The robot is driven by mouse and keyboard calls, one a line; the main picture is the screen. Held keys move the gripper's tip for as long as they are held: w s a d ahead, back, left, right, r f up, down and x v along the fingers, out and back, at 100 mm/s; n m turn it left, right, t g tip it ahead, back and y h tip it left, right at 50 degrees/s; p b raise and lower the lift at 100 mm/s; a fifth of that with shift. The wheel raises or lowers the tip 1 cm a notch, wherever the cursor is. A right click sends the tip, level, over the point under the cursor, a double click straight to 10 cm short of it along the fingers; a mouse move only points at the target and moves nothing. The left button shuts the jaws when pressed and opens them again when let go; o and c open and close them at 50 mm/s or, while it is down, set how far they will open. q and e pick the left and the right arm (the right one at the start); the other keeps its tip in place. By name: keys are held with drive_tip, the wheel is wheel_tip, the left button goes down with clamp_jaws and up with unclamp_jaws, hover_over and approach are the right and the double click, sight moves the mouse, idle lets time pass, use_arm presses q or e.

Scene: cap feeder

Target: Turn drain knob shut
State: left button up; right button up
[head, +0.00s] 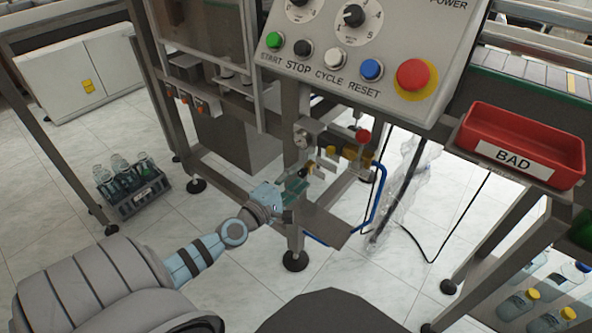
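My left arm reaches in from the lower left to the small air unit under the control panel. My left gripper (304,180) is beside the unit's lower left part. Its fingers are small and overlap the fittings behind, so I cannot tell how far apart they are or whether they touch anything. A pressure gauge (301,140) sits just above. A small black-and-yellow fitting (331,151) and a brass-coloured body (350,152) are to the right, with a red round knob (363,136) on top. I cannot tell for certain which part is the drain knob. My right gripper is out of view.
The control panel (450,45) overhangs the unit, with a red stop button (412,75). A red BAD tray (528,135) is at right. A blue hose (377,195) loops below the unit. A bottle crate (135,192) stands on the floor at left.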

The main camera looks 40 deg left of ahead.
use_arm(q)
drive_tip(key=shift+s, duration=0.1)
drive_tip(key=s, duration=1.1)
drive_tip(key=shift+s+d+r, duration=0.15)
drive_tip(key=shift+s+r, duration=0.1)
drive_tip(key=shift+s, duration=0.15)
